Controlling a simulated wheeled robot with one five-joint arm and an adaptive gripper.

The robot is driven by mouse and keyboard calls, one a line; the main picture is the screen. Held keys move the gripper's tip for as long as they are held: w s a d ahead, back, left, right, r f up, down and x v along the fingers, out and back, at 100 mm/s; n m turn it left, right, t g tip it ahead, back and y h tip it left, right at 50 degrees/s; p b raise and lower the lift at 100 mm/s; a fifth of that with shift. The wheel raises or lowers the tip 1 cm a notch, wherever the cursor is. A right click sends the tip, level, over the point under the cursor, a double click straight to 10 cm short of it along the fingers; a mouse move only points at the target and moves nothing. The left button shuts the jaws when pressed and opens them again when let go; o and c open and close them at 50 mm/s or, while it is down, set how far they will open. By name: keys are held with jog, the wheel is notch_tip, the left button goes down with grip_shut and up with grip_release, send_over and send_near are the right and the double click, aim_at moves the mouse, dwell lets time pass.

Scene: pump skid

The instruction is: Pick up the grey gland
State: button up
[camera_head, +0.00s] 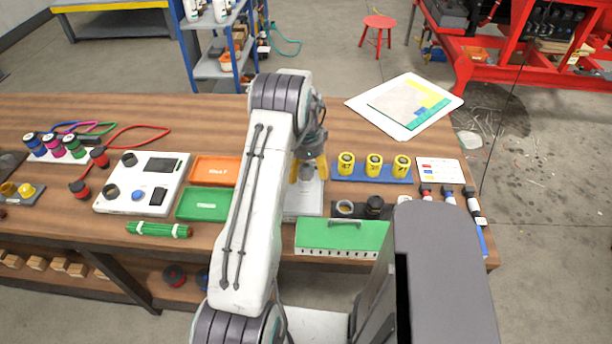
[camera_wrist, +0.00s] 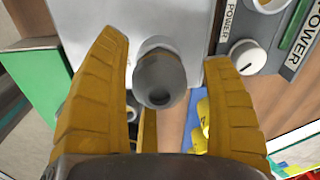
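The grey gland (camera_wrist: 160,82) is a rounded, dark-ended piece on a light grey block (camera_wrist: 90,18) in the wrist view. My gripper (camera_wrist: 164,52) is open, with one yellow finger on each side of the gland. Gaps show between the gland and both fingers, so it is not clasped. In the head view my gripper (camera_head: 309,168) points down over the light block (camera_head: 303,207), right of my white arm. The gland is mostly masked there by the fingers.
Yellow numbered cylinders on a blue base (camera_head: 371,180) stand close to the right. A green box with a handle (camera_head: 342,236) is in front. Orange (camera_head: 214,170) and green (camera_head: 203,204) trays lie left of my arm. A panel with knobs (camera_wrist: 262,55) is near the fingers.

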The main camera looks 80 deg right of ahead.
aim_at(307, 165)
jog(key=c, duration=1.3)
jog(key=shift+r, duration=0.15)
jog(key=shift+d+r, duration=0.1)
jog(key=shift+r, duration=0.1)
notch_tip(307, 165, up, 3)
jog(key=shift+b, duration=0.65)
jog(key=s+a+r+b, duration=0.1)
jog(key=s+r, duration=0.1)
jog(key=s, duration=0.1)
jog(key=s+a+r, duration=0.2)
jog(key=s+r, duration=0.1)
jog(key=s, duration=0.1)
jog(key=s+a+r+b, duration=0.1)
jog(key=s+a+r, duration=0.1)
jog(key=s, duration=0.1)
jog(key=shift+s+a+r+b, duration=0.15)
jog(key=shift+s+a+b, duration=0.05)
jog(key=shift+b, duration=0.1)
